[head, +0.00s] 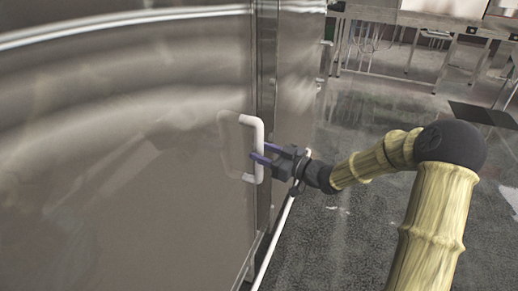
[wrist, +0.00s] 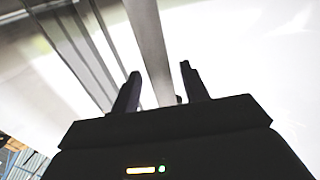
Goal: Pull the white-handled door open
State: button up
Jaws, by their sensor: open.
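The door (head: 120,170) is a large, shiny metal panel filling the left of the head view. Its white handle (head: 259,135) is an upright bar bent in at top and bottom, near the door's right edge. There is a gap between the bar and each finger. The door looks shut in the head view.
A metal frame (head: 266,60) borders the door's right edge. A thin white pole (head: 274,243) slants up from the floor below my gripper. Metal tables (head: 420,22) stand at the back right. The grey floor (head: 370,110) between is mostly clear.

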jog(key=shift+x, duration=1)
grip_shut()
